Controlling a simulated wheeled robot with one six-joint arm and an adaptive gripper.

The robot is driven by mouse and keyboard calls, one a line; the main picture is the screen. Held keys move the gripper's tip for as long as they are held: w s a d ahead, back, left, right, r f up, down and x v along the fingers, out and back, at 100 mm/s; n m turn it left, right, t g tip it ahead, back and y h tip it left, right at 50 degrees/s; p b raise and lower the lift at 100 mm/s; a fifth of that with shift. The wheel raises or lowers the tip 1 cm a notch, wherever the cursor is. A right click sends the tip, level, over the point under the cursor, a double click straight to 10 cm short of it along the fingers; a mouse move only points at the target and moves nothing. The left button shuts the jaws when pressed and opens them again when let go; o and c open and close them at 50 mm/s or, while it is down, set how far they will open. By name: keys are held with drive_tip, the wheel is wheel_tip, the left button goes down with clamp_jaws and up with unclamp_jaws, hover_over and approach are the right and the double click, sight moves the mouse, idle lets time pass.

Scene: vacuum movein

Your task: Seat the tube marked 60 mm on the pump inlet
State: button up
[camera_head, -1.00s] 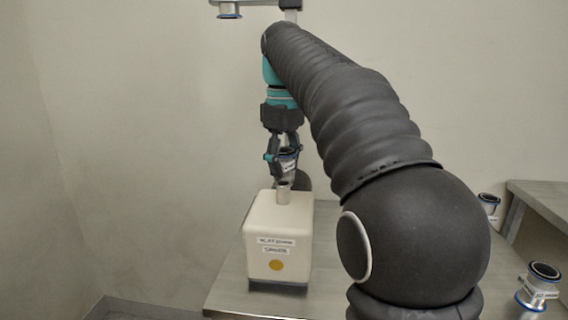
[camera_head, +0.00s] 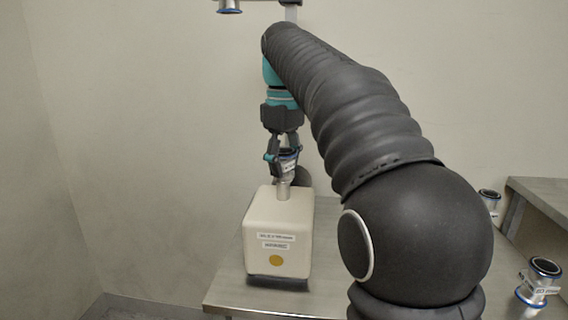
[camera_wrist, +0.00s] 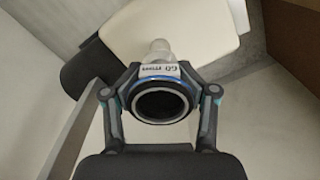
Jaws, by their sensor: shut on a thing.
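My gripper (camera_head: 284,158) is shut around a short metal tube (camera_head: 288,166) with a dark open top and a blue ring. In the wrist view the tube (camera_wrist: 162,103) sits between both fingers, and its label reads 60 mm. The pump (camera_head: 277,238) is a cream box with labels and a yellow dot on its front. Its inlet (camera_head: 283,190) is a metal stub on top, below the tube in the head view. In the wrist view a pale stub (camera_wrist: 160,47) shows just beyond the tube's rim. I cannot tell whether tube and inlet touch.
The pump stands on a grey table (camera_head: 235,285). Two other blue-ringed tubes stand at the right, one farther back (camera_head: 489,200) and one nearer (camera_head: 540,280). Another fitting (camera_head: 229,6) hangs at the top left. A second surface (camera_head: 540,195) lies at right.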

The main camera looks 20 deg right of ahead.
idle(0.3)
drive_tip(key=o, duration=1.4)
drive_tip(key=shift+o, duration=0.2)
drive_tip(key=shift+r+p, duration=0.35)
drive_tip(key=shift+r, duration=0.25)
drive_tip(key=shift+f+b, duration=0.2)
drive_tip(key=shift+b, duration=0.55)
